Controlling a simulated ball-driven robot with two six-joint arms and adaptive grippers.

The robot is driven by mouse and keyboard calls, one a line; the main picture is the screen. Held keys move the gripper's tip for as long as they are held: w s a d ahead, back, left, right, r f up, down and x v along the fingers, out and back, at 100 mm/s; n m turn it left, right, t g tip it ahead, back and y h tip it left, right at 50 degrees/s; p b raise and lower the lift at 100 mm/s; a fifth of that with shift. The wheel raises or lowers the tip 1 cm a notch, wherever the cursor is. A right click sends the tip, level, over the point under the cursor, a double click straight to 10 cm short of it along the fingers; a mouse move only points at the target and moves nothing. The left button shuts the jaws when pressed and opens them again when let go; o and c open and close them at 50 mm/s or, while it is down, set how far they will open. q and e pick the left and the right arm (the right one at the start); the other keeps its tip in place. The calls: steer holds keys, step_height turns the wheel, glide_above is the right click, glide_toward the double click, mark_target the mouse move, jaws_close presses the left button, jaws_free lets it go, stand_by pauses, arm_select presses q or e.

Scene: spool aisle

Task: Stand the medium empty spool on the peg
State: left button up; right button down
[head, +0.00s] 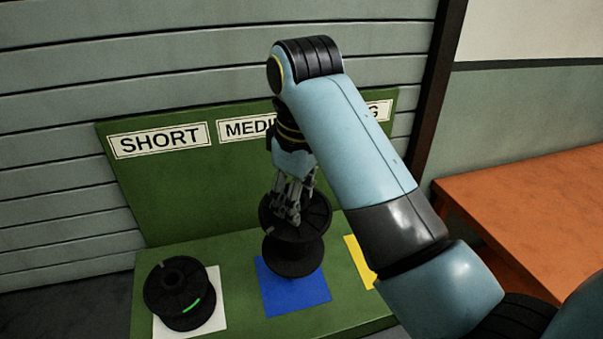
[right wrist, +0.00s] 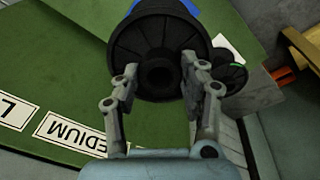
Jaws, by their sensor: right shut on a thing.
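A black spool (head: 293,259) with wide flanges is upright over the rear part of the blue square (head: 301,298) under the MEDIUM sign. My right gripper (head: 288,214) points down from above and is shut on this spool near its top. In the right wrist view the spool (right wrist: 150,38) lies between the fingers (right wrist: 162,75), with its dark centre hole facing the camera. I cannot tell whether its lower flange touches the board or hangs above it. No peg shows at the blue square; the spool may hide it. My left gripper is out of view.
Another black spool (head: 180,291) with a green mark stands on the white square (head: 213,318) below the SHORT sign (head: 160,140). A yellow square (head: 358,262) is partly behind my right arm. The green back panel (head: 170,200) stands close behind. An orange bench (head: 530,205) is at right.

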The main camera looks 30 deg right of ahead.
mark_target(290, 251)
steer(key=shift+s+r, duration=0.1)
steer(key=shift+s+a, duration=0.15)
steer(key=shift+a, duration=0.1)
steer(key=shift+d+f, duration=0.15)
steer(key=shift+f, duration=0.2)
steer(key=shift+w+f+b, duration=0.15)
steer(key=shift+f+b, duration=0.15)
steer(key=shift+f, duration=0.3)
steer(key=shift+w+f+b, duration=0.15)
steer(key=shift+f+b, duration=0.1)
steer(key=shift+f, duration=0.35)
steer(key=shift+w+f, duration=0.15)
steer(key=shift+f, duration=0.55)
steer(key=shift+w+f+b, duration=0.1)
steer(key=shift+f+b, duration=0.25)
steer(key=shift+f, duration=0.2)
arm_select(q)
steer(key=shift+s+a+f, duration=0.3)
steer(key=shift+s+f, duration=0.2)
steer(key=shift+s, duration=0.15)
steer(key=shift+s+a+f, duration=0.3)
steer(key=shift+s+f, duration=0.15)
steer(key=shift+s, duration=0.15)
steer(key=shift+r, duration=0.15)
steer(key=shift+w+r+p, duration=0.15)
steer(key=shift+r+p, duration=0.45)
steer(key=shift+p, duration=0.15)
arm_select(e)
steer(key=shift+d, duration=0.1)
